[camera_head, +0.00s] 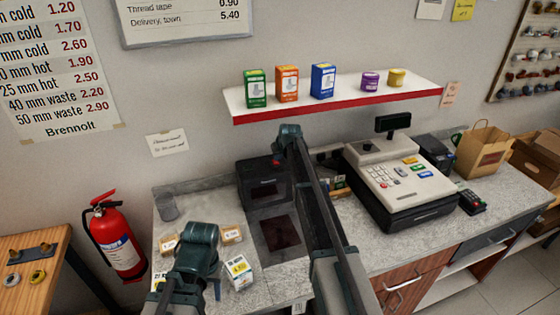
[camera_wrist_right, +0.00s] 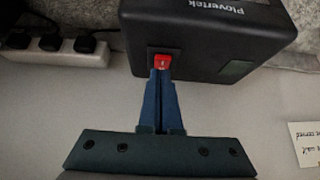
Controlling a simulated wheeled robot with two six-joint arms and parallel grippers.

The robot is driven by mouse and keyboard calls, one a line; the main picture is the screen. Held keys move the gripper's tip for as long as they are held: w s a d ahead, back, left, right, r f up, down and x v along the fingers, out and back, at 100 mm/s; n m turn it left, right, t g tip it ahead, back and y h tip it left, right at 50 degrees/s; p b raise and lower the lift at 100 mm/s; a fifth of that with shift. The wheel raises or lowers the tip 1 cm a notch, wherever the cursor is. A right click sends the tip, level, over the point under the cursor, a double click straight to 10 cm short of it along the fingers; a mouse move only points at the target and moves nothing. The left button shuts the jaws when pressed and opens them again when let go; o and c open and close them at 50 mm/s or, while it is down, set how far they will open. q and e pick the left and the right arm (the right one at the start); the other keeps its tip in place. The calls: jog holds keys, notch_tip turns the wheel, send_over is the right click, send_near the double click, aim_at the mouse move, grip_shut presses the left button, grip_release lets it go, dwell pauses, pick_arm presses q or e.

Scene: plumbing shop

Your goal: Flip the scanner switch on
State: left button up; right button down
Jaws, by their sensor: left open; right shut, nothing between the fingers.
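The scanner (camera_head: 262,187) is a black box standing on the counter, with a dark glass plate (camera_head: 280,232) in the counter in front of it. Its red switch (camera_wrist_right: 160,61) sits in a dark frame on the scanner body in the right wrist view, where the scanner casing (camera_wrist_right: 215,45) appears upside down. My right gripper (camera_wrist_right: 161,74) is shut and empty, its fingertips at the switch's edge, touching or nearly so. The switch's on or off position cannot be told. My left gripper (camera_head: 190,288) is open above the counter's front left, partly hidden by its own wrist.
Small boxes (camera_head: 232,234) and a white carton (camera_head: 238,272) lie near my left gripper. A cash register (camera_head: 400,180) stands right of my right arm. A shelf (camera_head: 340,98) with products hangs above. A power strip (camera_wrist_right: 60,47) and a note (camera_wrist_right: 306,145) flank the right gripper.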

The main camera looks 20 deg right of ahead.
jog(key=shift+x, duration=0.8)
pick_arm(q)
jog(key=shift+f, duration=0.65)
pick_arm(e)
jog(key=shift+r, duration=0.1)
pick_arm(q)
jog(key=shift+b, duration=0.3)
pick_arm(e)
jog(key=shift+s+f+t+b, duration=0.4)
jog(key=shift+f+b, duration=0.35)
jog(key=shift+b, duration=0.3)
jog(key=shift+w+r, duration=0.1)
jog(key=shift+r, duration=0.15)
pick_arm(q)
notch_tip(320, 180, down, 2)
jog(key=shift+f, duration=0.1)
